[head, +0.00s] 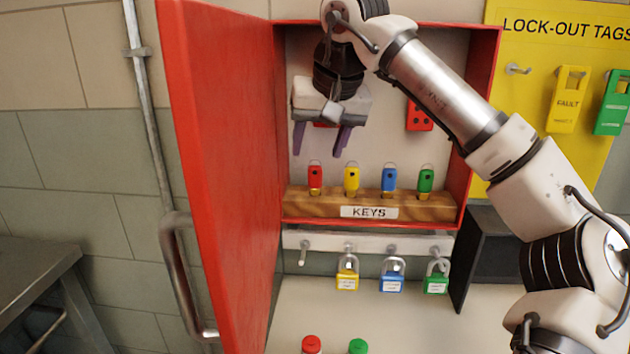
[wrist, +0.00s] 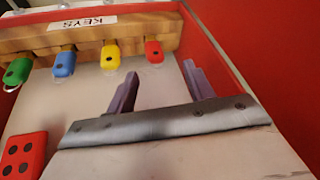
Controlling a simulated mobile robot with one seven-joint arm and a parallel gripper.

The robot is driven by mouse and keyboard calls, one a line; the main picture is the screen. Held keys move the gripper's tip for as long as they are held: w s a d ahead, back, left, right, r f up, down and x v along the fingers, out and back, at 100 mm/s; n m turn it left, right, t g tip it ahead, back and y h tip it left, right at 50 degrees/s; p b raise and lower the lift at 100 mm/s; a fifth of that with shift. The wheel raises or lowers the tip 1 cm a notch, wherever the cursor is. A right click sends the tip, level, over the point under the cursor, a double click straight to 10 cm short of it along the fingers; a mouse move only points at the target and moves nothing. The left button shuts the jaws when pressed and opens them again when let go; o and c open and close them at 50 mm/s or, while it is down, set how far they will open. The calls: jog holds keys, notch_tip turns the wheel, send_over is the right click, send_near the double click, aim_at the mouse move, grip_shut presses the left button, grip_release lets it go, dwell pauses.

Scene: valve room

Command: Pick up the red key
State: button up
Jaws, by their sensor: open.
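The red key (head: 315,179) stands upright at the left end of the wooden key block (head: 300,207) inside the red cabinet. It also shows in the wrist view (wrist: 154,52), at the right of the row. Yellow (head: 351,179), blue (head: 389,180) and green (head: 426,181) keys stand to its right in the head view. My gripper (head: 321,152) is open and empty, its purple fingers inside the cabinet above the red key. In the wrist view the fingers (wrist: 158,72) point toward the block, one to each side of the red key, apart from it.
The open red cabinet door (head: 222,180) stands close at the left, with the cabinet side wall at the right. A red dotted block (head: 419,117) is at the cabinet's back right. Padlocks (head: 347,275) hang on hooks below. Lock-out tags (head: 568,100) hang at the right.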

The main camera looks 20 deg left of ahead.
aim_at(317, 167)
jog(key=x, duration=0.5)
jog(key=shift+d, duration=0.35)
jog(key=c, duration=1.1)
